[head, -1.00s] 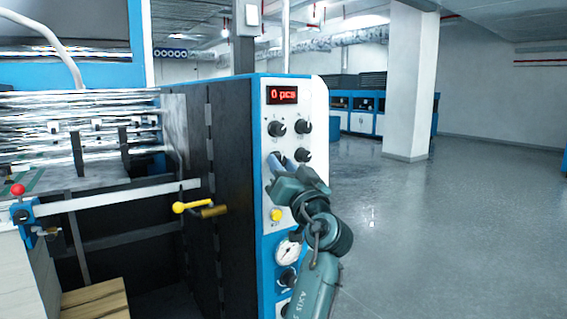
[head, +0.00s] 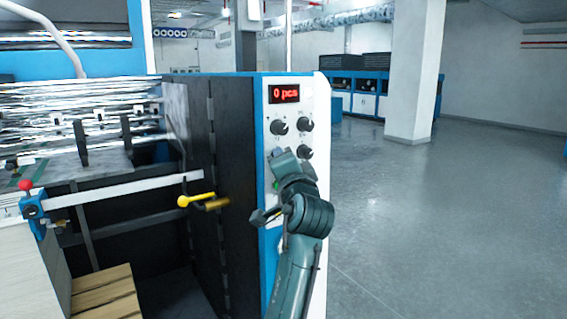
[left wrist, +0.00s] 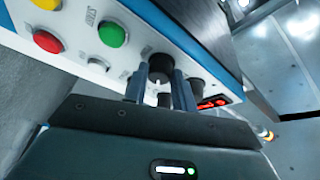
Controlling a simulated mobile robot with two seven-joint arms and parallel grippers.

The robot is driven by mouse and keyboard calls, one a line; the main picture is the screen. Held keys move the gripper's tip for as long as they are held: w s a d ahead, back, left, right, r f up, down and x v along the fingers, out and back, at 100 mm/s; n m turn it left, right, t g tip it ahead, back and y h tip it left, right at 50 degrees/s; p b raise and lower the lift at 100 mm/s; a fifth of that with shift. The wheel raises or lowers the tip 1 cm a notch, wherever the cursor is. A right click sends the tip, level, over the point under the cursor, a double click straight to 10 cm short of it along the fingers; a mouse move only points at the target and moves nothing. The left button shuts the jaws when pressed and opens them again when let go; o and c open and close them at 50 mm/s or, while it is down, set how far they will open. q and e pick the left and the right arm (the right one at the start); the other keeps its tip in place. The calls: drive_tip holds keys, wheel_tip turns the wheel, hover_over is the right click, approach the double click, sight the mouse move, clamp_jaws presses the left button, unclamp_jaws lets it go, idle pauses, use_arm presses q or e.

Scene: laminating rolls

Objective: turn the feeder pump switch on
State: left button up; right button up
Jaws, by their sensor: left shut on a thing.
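The control panel (head: 311,90) is on the front of the blue-edged cabinet. The arm in front of it carries my left gripper (left wrist: 160,76), whose fingers are shut around a dark round knob (left wrist: 158,65) on the panel. I take this knob to be the feeder pump switch, but its label cannot be read. In the head view my gripper (head: 281,156) covers this knob, below the upper left knob (head: 279,127). The knob's pointer direction is hidden. My right gripper is not in view.
A green button (left wrist: 112,34) and a red button (left wrist: 47,42) sit near the held knob. The red display (head: 285,93) reads 0 pcs. A yellow-ended handle (head: 196,201) sticks out left of the panel. Open floor (head: 440,220) lies to the right.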

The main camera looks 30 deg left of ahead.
use_arm(q)
drive_tip(key=shift+m, duration=0.6)
drive_tip(key=o, duration=1)
drive_tip(key=b+v, duration=0.1)
drive_tip(key=v, duration=0.3)
drive_tip(key=b+v, duration=0.1)
drive_tip(key=v, duration=0.3)
drive_tip(key=b+v, duration=0.1)
drive_tip(key=v, duration=0.4)
drive_tip(key=shift+s+d+r, duration=0.1)
drive_tip(key=shift+s+r, duration=0.05)
drive_tip(key=shift+r, duration=0.2)
